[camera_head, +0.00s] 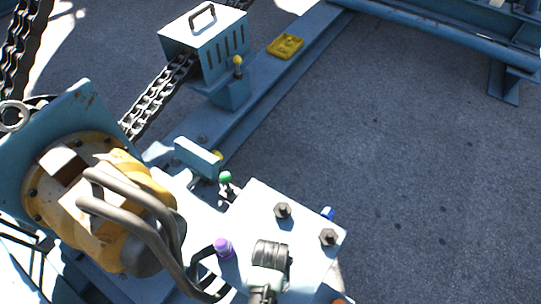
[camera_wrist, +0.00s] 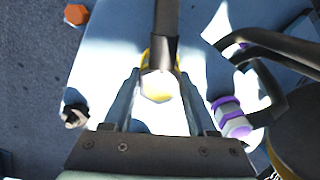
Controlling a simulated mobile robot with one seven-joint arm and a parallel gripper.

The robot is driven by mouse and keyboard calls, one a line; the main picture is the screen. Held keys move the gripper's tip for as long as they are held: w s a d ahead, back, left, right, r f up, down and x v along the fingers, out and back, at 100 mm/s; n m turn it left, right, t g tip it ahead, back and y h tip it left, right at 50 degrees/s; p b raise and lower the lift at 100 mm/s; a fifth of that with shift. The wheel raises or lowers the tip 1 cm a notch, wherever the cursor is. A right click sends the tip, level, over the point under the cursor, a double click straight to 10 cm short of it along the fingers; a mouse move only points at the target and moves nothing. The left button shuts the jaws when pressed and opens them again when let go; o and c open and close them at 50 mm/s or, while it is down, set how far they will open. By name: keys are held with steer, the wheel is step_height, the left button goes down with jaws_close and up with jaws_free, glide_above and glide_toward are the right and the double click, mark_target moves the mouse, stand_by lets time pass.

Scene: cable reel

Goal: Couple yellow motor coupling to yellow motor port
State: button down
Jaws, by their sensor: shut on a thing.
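In the wrist view my gripper (camera_wrist: 160,78) has its two fingers on either side of the yellow motor coupling (camera_wrist: 160,90) and is shut on it. The coupling has a yellow band and a pale hexagonal face, and a dark hose (camera_wrist: 166,25) runs from it toward the top. Behind it is a bright, overexposed surface.
A purple coupling (camera_head: 223,248) with dark hoses (camera_head: 130,205) lies close by, also in the wrist view (camera_wrist: 229,115). The yellow motor (camera_head: 90,190) stands left. A green-topped fitting (camera_head: 225,178), a blue piece (camera_head: 327,213) and a dark ribbed cylinder (camera_head: 270,255) are around the white plate (camera_head: 250,210).

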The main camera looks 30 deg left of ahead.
steer(key=shift+f, duration=0.4)
stand_by(0.3)
steer(key=shift+c, duration=0.6)
jaws_free()
step_height(320, 180, up, 13)
steer(key=p, duration=0.3)
steer(key=shift+p, duration=0.35)
